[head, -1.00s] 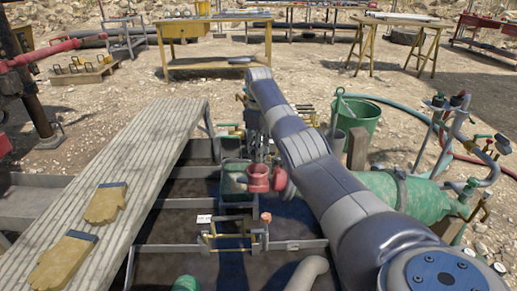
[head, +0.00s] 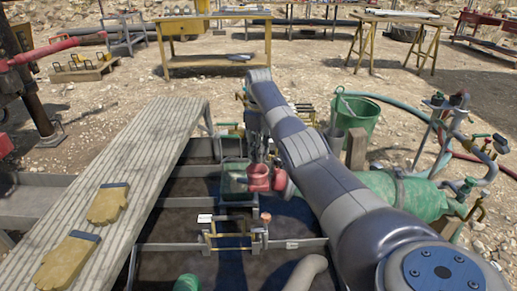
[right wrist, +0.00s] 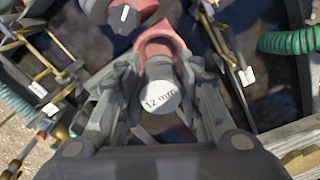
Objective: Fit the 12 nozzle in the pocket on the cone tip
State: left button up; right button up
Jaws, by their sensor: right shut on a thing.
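The 12 nozzle is a round piece with a pale end face marked "12 mm" (right wrist: 161,94). In the right wrist view it sits between the two fingers of my right gripper (right wrist: 160,108), which is shut on it. Just beyond it is a red, ring-like end (right wrist: 158,42), seemingly the cone tip. The nozzle overlaps its near edge, so I cannot tell whether they touch or whether the nozzle is in the pocket. In the head view the red fitting (head: 260,178) is just below my right gripper (head: 257,152). My left gripper is not in view.
A green box (head: 234,188) is left of the red fitting. A yellow-handled frame (head: 232,240) stands in front. A ribbed plank with gloves (head: 150,150) lies left, and a green tank (head: 400,192) right. A black knob (right wrist: 124,18) is close by.

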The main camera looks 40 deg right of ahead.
dwell(0.3)
jog(key=shift+f, duration=1.55)
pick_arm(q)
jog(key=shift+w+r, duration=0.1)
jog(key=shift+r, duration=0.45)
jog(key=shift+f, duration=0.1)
pick_arm(e)
jog(key=shift+f, duration=0.35)
jog(key=shift+f+b, duration=0.35)
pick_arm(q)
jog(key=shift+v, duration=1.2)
pick_arm(e)
jog(key=shift+f, duration=0.6)
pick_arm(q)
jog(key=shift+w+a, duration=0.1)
